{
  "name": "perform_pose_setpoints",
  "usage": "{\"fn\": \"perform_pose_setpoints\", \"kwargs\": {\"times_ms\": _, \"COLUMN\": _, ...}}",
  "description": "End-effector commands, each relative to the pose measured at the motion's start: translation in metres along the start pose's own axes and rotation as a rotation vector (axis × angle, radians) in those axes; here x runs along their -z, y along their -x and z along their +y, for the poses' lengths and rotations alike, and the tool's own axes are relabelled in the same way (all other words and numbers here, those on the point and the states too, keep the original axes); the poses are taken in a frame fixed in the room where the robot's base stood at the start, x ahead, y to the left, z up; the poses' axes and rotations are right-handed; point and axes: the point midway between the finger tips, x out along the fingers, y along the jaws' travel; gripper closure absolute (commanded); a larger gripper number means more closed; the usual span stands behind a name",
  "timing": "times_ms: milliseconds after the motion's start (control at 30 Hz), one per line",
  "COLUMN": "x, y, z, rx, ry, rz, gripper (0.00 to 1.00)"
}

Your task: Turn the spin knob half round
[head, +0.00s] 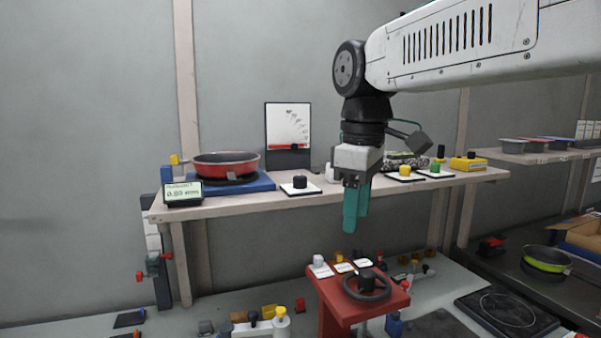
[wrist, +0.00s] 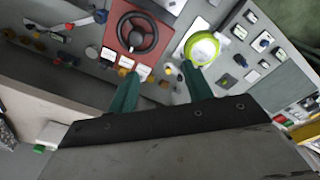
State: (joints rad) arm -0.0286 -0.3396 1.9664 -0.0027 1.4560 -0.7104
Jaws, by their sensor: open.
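No label that I can read marks the spin knob. A black knob (head: 300,182) on a white plate stands on the wooden shelf, right of the red pan (head: 226,165) on its blue base. My gripper (head: 356,224) is open and empty, pointing down in front of the shelf, above and apart from the red stand. Its two teal fingers show in the wrist view (wrist: 160,72) with nothing between them.
A yellow knob (head: 405,171) and a green knob (head: 435,169) stand on white plates farther right on the shelf (head: 240,202). A display (head: 183,193) stands at its left end. Small knobs and fittings crowd the lower bench.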

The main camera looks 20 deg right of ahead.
Motion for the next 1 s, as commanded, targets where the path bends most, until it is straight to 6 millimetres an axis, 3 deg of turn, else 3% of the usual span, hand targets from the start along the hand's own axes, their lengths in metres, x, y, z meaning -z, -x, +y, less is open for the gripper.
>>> {"fn": "perform_pose_setpoints", "kwargs": {"times_ms": 33, "x": 0.021, "y": 0.013, "z": 0.016, "rx": 0.006, "ry": 0.09, "rz": -0.006, "gripper": 0.5}}
{"fn": "perform_pose_setpoints", "kwargs": {"times_ms": 200, "x": 0.079, "y": 0.048, "z": 0.06, "rx": 0.028, "ry": 0.415, "rz": -0.02, "gripper": 0.5}}
{"fn": "perform_pose_setpoints", "kwargs": {"times_ms": 400, "x": 0.136, "y": 0.07, "z": 0.103, "rx": 0.052, "ry": 0.749, "rz": -0.026, "gripper": 0.5}}
{"fn": "perform_pose_setpoints", "kwargs": {"times_ms": 500, "x": 0.154, "y": 0.074, "z": 0.117, "rx": 0.061, "ry": 0.865, "rz": -0.026, "gripper": 0.5}}
{"fn": "perform_pose_setpoints", "kwargs": {"times_ms": 767, "x": 0.171, "y": 0.072, "z": 0.128, "rx": 0.072, "ry": 0.988, "rz": -0.026, "gripper": 0.5}}
{"fn": "perform_pose_setpoints", "kwargs": {"times_ms": 1000, "x": 0.168, "y": 0.036, "z": 0.126, "rx": 0.072, "ry": 0.988, "rz": -0.026, "gripper": 0.5}}
